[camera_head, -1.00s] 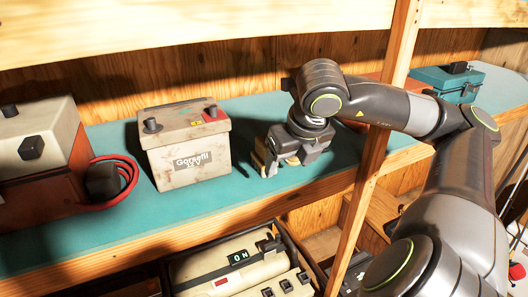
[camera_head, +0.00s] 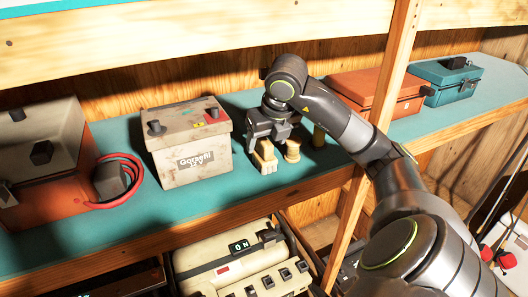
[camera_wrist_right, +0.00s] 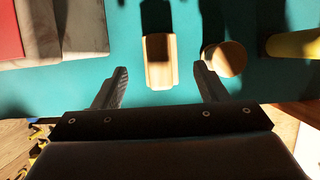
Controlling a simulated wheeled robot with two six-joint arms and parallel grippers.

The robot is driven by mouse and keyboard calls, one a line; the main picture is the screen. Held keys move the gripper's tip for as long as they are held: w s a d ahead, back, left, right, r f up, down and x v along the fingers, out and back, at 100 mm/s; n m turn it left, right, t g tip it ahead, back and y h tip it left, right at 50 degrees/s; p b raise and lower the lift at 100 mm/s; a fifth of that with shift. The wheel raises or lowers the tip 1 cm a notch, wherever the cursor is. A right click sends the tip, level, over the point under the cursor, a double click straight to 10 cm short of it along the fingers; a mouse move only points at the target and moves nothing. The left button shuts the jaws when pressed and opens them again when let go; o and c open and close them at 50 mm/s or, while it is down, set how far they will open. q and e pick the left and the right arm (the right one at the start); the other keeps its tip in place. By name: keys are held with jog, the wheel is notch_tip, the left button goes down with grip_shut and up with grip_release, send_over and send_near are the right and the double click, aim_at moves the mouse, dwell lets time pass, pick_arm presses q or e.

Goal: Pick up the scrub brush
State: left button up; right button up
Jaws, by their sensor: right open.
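A pale wooden block (camera_head: 265,157), which looks like the scrub brush, stands on the teal shelf just right of the battery. In the right wrist view the scrub brush (camera_wrist_right: 160,62) is an upright rectangle lying between and just beyond the two fingertips, touching neither. My right gripper (camera_head: 268,132) is open and empty, just behind and above the brush in the head view. Its spread fingers (camera_wrist_right: 161,75) show in the right wrist view, one on each side of the brush's line. The brush's bristles cannot be made out. My left gripper is not in view.
A round wooden piece (camera_head: 292,150) stands close right of the brush, with a yellowish cylinder (camera_head: 318,136) beyond. The grey battery (camera_head: 188,150) is close on the left. A wooden post (camera_head: 381,110) rises at the shelf front, right of these. Orange (camera_head: 370,92) and teal boxes (camera_head: 446,82) stand farther right.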

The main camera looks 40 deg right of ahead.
jog(key=shift+b+x, duration=1.8)
jog(key=shift+x, duration=0.85)
jog(key=shift+s+r, duration=0.1)
jog(key=shift+r, duration=0.05)
jog(key=shift+c, duration=0.7)
jog(key=c, duration=1.1)
jog(key=shift+o, duration=0.2)
jog(key=shift+r, duration=0.1)
